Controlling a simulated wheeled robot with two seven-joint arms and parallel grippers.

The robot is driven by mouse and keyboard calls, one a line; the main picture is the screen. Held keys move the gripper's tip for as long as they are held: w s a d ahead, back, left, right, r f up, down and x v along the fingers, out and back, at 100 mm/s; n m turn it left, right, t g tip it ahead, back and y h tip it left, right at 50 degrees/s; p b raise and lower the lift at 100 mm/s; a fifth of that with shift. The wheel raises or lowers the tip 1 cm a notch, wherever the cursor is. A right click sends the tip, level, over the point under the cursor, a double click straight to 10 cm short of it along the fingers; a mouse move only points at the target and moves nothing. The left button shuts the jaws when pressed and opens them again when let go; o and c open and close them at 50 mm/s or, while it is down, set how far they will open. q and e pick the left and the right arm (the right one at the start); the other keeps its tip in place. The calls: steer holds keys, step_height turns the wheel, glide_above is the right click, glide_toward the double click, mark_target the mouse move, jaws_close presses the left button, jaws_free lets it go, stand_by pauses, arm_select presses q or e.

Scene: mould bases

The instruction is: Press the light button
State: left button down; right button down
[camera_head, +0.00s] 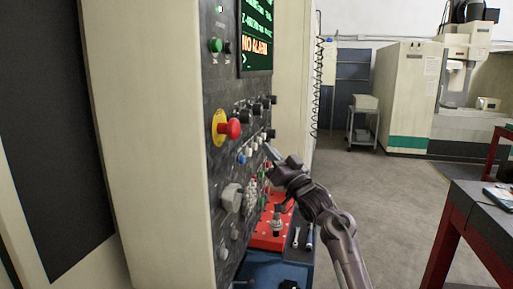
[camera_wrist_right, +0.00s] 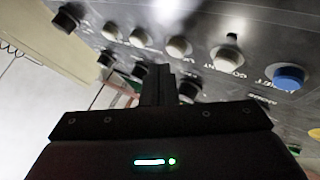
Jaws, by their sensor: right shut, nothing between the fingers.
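The dark control panel (camera_head: 226,165) of a machine stands at the left centre, with several knobs and buttons on it. Which button is the light button I cannot tell; the labels are too small or tilted. A row of white buttons (camera_wrist_right: 178,46) and a blue button (camera_wrist_right: 288,77) show in the right wrist view. My left gripper is out of view.
A red emergency stop (camera_head: 230,129) on a yellow ring sticks out above the white buttons. Below the panel is a red tray (camera_head: 268,241) with tools on a blue cabinet. A dark-topped red table (camera_head: 470,215) stands at the right. The floor between is clear.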

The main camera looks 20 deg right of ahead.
steer(key=shift+w+a, duration=0.1)
steer(key=shift+w+a, duration=0.15)
steer(key=shift+a, duration=0.1)
steer(key=shift+w+a, duration=0.25)
steer(key=shift+a, duration=0.05)
stand_by(0.9)
steer(key=shift+s+d, duration=0.5)
steer(key=shift+d, duration=0.15)
steer(key=s+d, duration=0.1)
steer(key=d, duration=0.1)
steer(key=s+d, duration=0.2)
stand_by(0.6)
stand_by(0.5)
